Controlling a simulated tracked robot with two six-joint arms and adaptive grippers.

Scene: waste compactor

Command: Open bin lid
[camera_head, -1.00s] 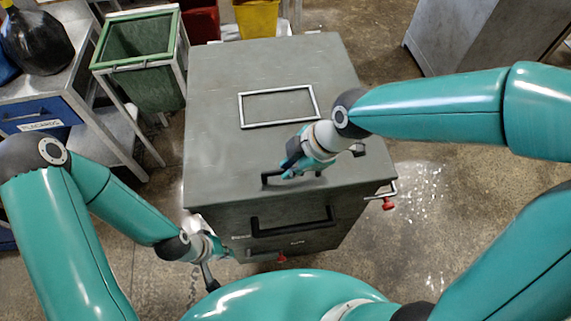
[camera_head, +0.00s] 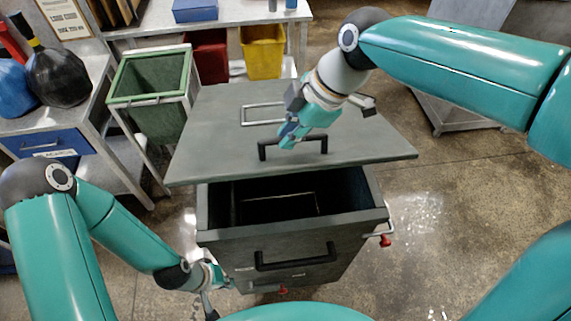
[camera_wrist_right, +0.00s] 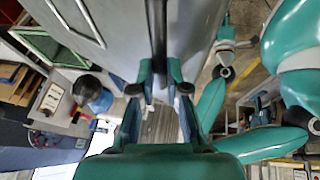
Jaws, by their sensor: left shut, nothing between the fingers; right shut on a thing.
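The grey bin (camera_head: 330,245) stands in the middle of the head view with its lid (camera_head: 350,152) raised at the front edge. A dark opening shows between the lid and the bin's rim. The black lid handle (camera_head: 324,145) also shows in the right wrist view (camera_wrist_right: 157,35). My right gripper (camera_head: 288,138) is shut on this handle. In the right wrist view its fingertips (camera_wrist_right: 158,88) sit on both sides of the bar. My left gripper (camera_head: 222,284) is shut and empty, low beside the bin's front left corner.
A green bin (camera_head: 150,80) in a metal frame stands left of the grey bin. Red (camera_head: 206,55) and yellow (camera_head: 262,52) bins are behind it. A workbench (camera_head: 75,120) is at the left. Open floor lies to the right.

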